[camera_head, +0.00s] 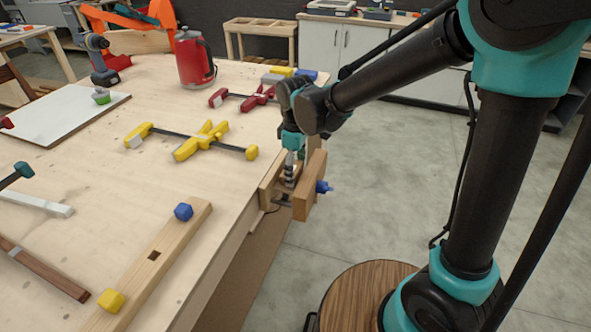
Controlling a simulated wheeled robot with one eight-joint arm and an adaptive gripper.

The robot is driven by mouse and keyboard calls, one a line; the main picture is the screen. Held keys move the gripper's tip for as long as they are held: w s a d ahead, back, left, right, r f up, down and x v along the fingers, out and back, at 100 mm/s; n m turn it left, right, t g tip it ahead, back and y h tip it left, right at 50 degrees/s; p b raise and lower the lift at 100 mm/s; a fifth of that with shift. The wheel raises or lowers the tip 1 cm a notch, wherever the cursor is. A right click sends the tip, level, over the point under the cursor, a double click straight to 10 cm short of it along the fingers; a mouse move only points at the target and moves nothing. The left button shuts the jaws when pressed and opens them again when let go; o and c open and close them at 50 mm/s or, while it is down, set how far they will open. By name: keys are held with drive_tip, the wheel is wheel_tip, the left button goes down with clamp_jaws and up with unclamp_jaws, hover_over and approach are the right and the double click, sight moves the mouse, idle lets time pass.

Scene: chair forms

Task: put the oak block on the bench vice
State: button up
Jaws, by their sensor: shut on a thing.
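The bench vice (312,190) is fixed to the right edge of the wooden workbench, with a wooden outer jaw and a blue handle end. My gripper (289,181) points down into the gap between the vice's wooden jaws. It is shut on a small brownish piece, which I take to be the oak block. The block is mostly hidden by the fingers and the jaws, so I cannot tell whether it touches the vice.
On the workbench (90,165) lie a yellow clamp (200,140), a red clamp (243,98), a red kettle (193,60), a drill (100,60) and a white board (65,112). A long beam (165,250) carries blue and yellow blocks.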

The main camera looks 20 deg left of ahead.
sight(295, 169)
drive_tip(key=o, duration=1.2)
drive_tip(key=shift+f, duration=0.1)
wheel_tip(295, 169, up, 12)
drive_tip(key=w+d+f+m+t, duration=0.1)
drive_tip(key=w+d+f+m, duration=0.1)
drive_tip(key=d, duration=0.4)
drive_tip(key=w+d+f+m, duration=0.1)
drive_tip(key=d+f+m, duration=0.15)
drive_tip(key=d, duration=0.35)
drive_tip(key=s+d+f+m+t, duration=0.1)
drive_tip(key=s+d+f+m, duration=0.1)
drive_tip(key=d, duration=0.6)
drive_tip(key=s+d+f+m+t, duration=0.1)
drive_tip(key=s+d+f+m, duration=0.2)
drive_tip(key=d+f+m, duration=0.2)
drive_tip(key=s+d+f+m+t, duration=0.1)
drive_tip(key=d+f+m, duration=0.3)
drive_tip(key=d, duration=0.7)
drive_tip(key=shift+s+d+f+m, duration=0.2)
drive_tip(key=shift+s+d+m, duration=0.2)
drive_tip(key=shift+s+m, duration=0.4)
drive_tip(key=shift+w, duration=0.1)
